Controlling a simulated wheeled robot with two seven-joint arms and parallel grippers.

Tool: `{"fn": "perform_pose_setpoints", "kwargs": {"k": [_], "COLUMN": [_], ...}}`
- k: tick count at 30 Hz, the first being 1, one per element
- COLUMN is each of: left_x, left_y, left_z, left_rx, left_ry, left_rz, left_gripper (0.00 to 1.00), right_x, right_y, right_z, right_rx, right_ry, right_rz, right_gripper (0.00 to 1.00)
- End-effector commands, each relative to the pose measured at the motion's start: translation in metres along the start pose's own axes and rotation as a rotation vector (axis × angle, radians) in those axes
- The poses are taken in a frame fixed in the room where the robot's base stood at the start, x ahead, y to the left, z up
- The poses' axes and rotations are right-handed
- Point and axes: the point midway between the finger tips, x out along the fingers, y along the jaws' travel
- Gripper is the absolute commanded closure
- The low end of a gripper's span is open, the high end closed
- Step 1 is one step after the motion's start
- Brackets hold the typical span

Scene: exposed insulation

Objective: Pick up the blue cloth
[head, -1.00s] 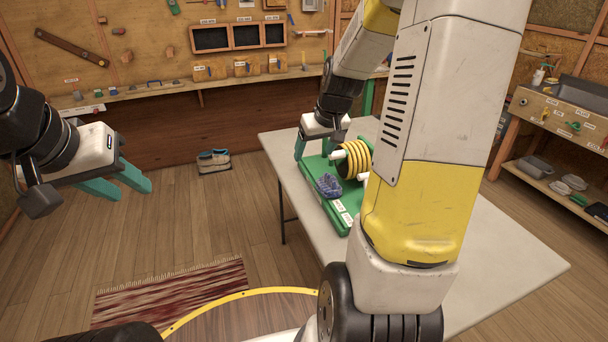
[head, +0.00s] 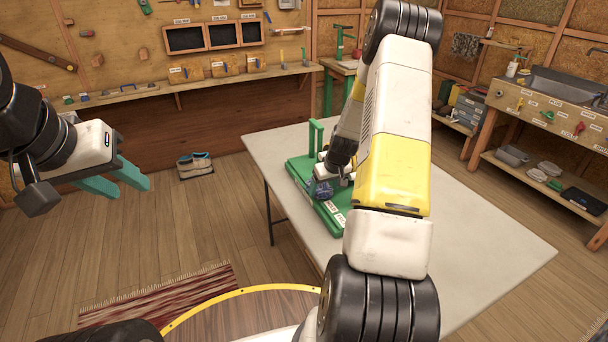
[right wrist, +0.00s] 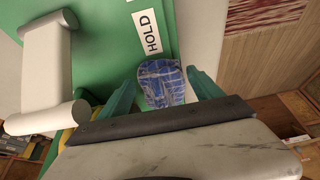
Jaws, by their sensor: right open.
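The blue cloth (head: 322,191) is a crumpled, patterned bundle on the green board (head: 331,216) on the table. In the right wrist view the cloth (right wrist: 162,84) lies between the two teal fingers of my right gripper (right wrist: 164,90). That gripper is open, with a finger on either side of the cloth; I cannot tell whether they touch it. In the head view my right arm and hand partly cover the board, and the right fingertips are hidden. My left gripper (head: 134,188) is open and empty, in the air at the left, far from the cloth.
The board carries a label reading HOLD (right wrist: 148,32) and a white spool-like part (right wrist: 44,75). Green upright posts (head: 315,137) stand at its far end. The pale table (head: 480,230) is clear on the right.

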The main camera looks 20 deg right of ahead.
Motion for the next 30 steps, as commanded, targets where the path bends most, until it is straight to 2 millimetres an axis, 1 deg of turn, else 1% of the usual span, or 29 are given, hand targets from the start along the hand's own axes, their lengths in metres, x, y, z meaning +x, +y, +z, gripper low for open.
{"fn": "perform_pose_setpoints", "kwargs": {"k": [1,4,11,14,18,19,30], "left_x": [0.0000,0.0000,0.0000,0.0000,0.0000,0.0000,0.0000], "left_y": [0.0000,0.0000,0.0000,0.0000,0.0000,0.0000,0.0000], "left_z": [0.0000,0.0000,-0.0001,-0.0001,-0.0001,-0.0001,-0.0001], "left_rx": [0.000,0.000,0.000,0.000,0.000,0.000,0.000], "left_ry": [0.000,0.000,0.000,0.000,0.000,0.000,0.000], "left_rz": [0.000,0.000,0.000,0.000,0.000,0.000,0.000], "left_gripper": [0.64,0.64,0.64,0.64,0.64,0.64,0.64], "right_x": [0.0070,0.0140,0.0152,0.0151,0.0150,0.0150,0.0137], "right_y": [0.0000,0.0003,0.0005,0.0004,0.0004,0.0004,0.0003], "right_z": [0.0008,0.0003,-0.0001,0.0000,0.0000,0.0000,-0.0011], "right_rx": [0.000,0.000,0.000,0.000,0.000,0.000,0.000], "right_ry": [-0.002,-0.001,0.000,0.000,0.000,0.000,0.001], "right_rz": [-0.001,0.001,0.001,0.001,0.001,0.001,0.001], "right_gripper": [0.25,0.25,0.25,0.43,0.71,0.75,0.76]}}
